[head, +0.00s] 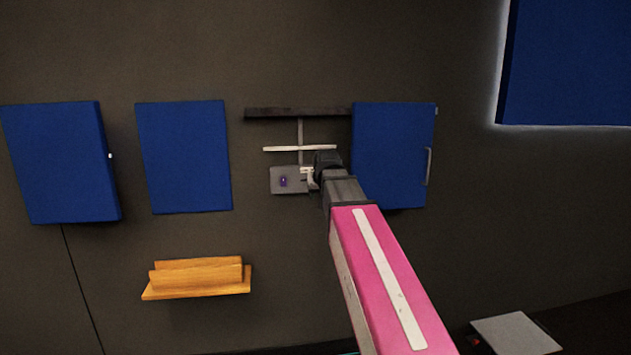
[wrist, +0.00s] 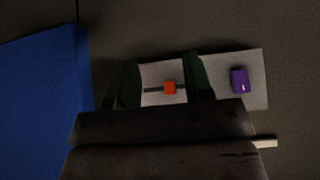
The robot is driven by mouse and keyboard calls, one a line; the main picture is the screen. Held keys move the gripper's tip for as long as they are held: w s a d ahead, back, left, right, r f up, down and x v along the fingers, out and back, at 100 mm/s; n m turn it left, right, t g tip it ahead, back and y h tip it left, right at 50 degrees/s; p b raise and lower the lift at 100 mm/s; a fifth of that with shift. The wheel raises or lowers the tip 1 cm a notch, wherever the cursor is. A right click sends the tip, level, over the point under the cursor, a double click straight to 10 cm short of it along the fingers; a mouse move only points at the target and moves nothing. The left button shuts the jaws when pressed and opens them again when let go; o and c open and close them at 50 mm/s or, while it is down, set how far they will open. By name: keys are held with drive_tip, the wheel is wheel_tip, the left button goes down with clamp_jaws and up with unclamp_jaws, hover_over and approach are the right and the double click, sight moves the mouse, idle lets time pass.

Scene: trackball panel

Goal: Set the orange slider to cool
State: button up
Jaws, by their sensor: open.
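The orange slider knob (wrist: 170,87) sits on a dark slot in a pale grey panel (wrist: 258,97) in the wrist view. My gripper (wrist: 161,82) is open, with one dark finger on each side of the knob and gaps between. I cannot tell how deep the fingers reach. In the head view, my gripper (head: 310,176) is at the right part of the panel (head: 290,172) and hides the knob. I can read no cool mark.
A purple button-like piece (wrist: 239,80) is on the same panel; it also shows in the head view (head: 283,181). A white bar (head: 285,149) and a dark shelf (head: 270,112) are above. A blue cabinet (head: 395,140) is close on the right.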

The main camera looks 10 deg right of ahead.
wheel_tip(320, 180, up, 10)
drive_tip(key=w+t, duration=0.2)
drive_tip(key=x, duration=1)
drive_tip(key=shift+f, duration=0.6)
